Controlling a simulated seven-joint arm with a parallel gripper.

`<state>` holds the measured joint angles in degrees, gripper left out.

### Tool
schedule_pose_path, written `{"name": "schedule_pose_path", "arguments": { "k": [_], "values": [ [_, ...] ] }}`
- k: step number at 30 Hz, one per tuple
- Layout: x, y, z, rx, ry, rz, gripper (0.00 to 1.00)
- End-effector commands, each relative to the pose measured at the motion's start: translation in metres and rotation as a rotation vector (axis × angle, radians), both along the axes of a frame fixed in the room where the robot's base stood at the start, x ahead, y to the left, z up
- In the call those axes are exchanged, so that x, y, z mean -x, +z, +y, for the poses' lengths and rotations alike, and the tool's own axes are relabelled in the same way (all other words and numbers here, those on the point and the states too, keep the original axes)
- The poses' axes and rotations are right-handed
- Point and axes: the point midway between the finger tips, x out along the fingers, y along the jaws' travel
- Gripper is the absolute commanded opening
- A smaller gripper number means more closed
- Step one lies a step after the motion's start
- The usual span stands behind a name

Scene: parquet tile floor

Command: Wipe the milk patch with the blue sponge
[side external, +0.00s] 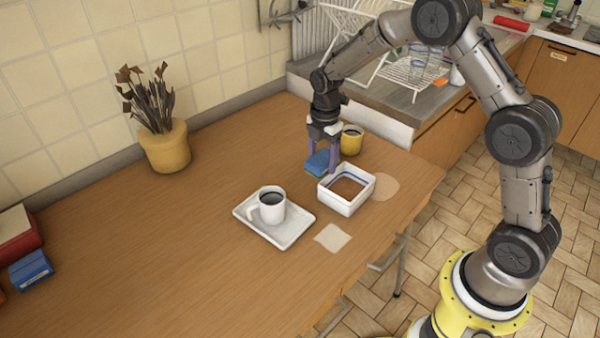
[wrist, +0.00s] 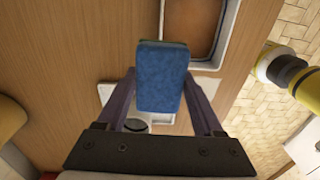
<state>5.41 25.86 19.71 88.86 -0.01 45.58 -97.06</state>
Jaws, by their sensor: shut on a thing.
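My gripper (side external: 324,157) is shut on the blue sponge (side external: 315,165), just left of the white square dish. In the wrist view the sponge (wrist: 161,75) sits between the two fingers of my gripper (wrist: 162,92). It is at or just above the table; I cannot tell if it touches. Two pale flat patches lie on the table: a squarish cream patch (side external: 333,238) in front of the dish, and a rounder tan patch (side external: 385,187) at the dish's right, partly hidden by it. I cannot tell for certain which is milk.
A white tray (side external: 270,237) bears a mug of dark liquid (side external: 271,204). A yellow mug (side external: 352,140) is behind my gripper. A plant pot (side external: 165,147) stands by the wall. The table's left middle is clear.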

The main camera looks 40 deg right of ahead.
Motion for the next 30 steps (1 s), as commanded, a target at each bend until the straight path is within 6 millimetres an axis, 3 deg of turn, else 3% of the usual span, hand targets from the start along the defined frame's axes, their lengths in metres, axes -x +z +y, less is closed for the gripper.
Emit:
{"name": "schedule_pose_path", "arguments": {
  "k": [6, 12, 24, 30],
  "values": [
    [-0.043, -0.02, -0.004, 0.0, 0.0, 0.0, 0.08],
    [-0.067, -0.052, -0.006, 0.0, 0.0, 0.001, 0.08],
    [-0.091, -0.08, -0.009, 0.0, 0.0, 0.0, 0.08],
    [-0.089, -0.103, -0.008, 0.0, 0.0, 0.001, 0.08]
  ]
}}
